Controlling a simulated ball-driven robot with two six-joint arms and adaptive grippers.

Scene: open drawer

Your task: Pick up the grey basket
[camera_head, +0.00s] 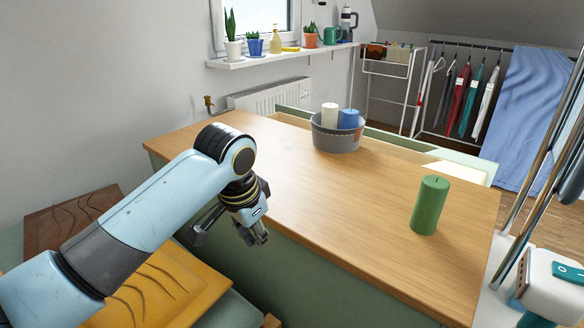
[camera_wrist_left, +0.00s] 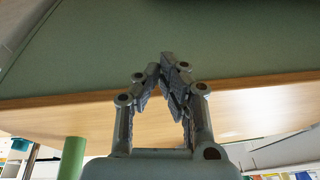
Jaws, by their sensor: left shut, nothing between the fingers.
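The grey basket (camera_head: 335,138) sits upright on the wooden tabletop near its far edge. A white candle (camera_head: 329,115) and a blue candle (camera_head: 348,119) stand in it. My left gripper (camera_head: 262,238) is at the near side of the table, in front of the green panel and well apart from the basket. In the left wrist view its fingers (camera_wrist_left: 165,62) meet at the tips with nothing between them. The basket does not show in the left wrist view. My right gripper is not in view.
A green candle (camera_head: 429,205) stands on the tabletop (camera_head: 310,215) at the right; it also shows in the left wrist view (camera_wrist_left: 72,158). The tabletop between it and the basket is clear. An open drawer (camera_head: 440,160) lies beyond the far edge. Wooden boards (camera_head: 165,285) lie at the lower left.

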